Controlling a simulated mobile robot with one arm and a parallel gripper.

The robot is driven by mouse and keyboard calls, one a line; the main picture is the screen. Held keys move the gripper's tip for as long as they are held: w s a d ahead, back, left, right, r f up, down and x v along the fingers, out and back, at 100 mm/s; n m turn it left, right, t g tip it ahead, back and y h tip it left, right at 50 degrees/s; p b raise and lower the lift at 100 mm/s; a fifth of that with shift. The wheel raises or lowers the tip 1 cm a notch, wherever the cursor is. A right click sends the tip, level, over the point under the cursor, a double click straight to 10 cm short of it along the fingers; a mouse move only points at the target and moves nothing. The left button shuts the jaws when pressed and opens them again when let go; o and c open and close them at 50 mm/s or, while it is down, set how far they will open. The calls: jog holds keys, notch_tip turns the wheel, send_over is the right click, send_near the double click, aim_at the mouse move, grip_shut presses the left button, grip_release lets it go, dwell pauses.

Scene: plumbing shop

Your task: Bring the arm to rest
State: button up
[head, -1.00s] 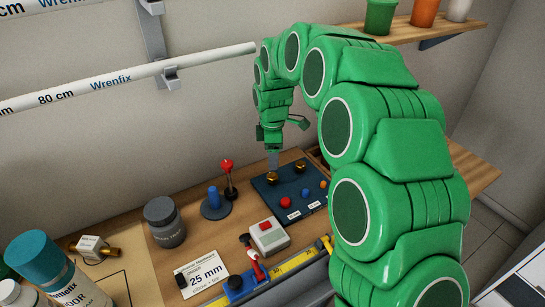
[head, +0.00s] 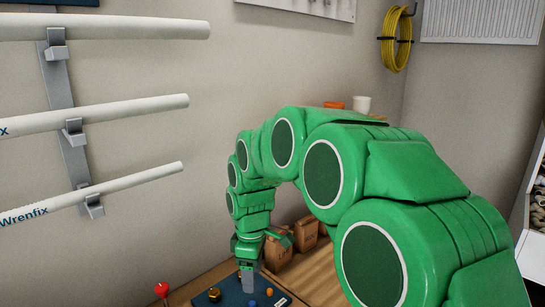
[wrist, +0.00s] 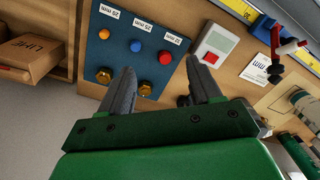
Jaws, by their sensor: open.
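My green arm reaches out over the workbench in the head view, with my gripper (head: 248,281) pointing down at the blue board (head: 232,291). In the wrist view my gripper (wrist: 160,100) is open, its two dark fingers apart with nothing between them. The blue board (wrist: 118,62) with brass fittings and coloured knobs lies beyond the fingertips there. I cannot tell how high the fingers are above the bench.
White pipes (head: 95,112) on wall brackets are at the left. Paper bags (head: 304,238) stand behind my gripper. A red-topped lever (head: 162,290) is left of the board. A grey box with a red button (wrist: 214,43) is beside the board.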

jog(key=s+d+r+m, duration=0.4)
jog(key=s+d+m, duration=0.3)
jog(key=s+d, duration=0.55)
jog(key=s+d+m, duration=0.3)
jog(key=s+m, duration=0.1)
jog(key=s, duration=0.5)
jog(key=s+d+f+m+g, duration=0.1)
jog(key=s+d+m, duration=0.3)
jog(key=s, duration=0.6)
jog(key=shift+d+f+m, duration=0.2)
jog(key=shift+f+m, duration=0.1)
jog(key=shift+m, duration=0.2)
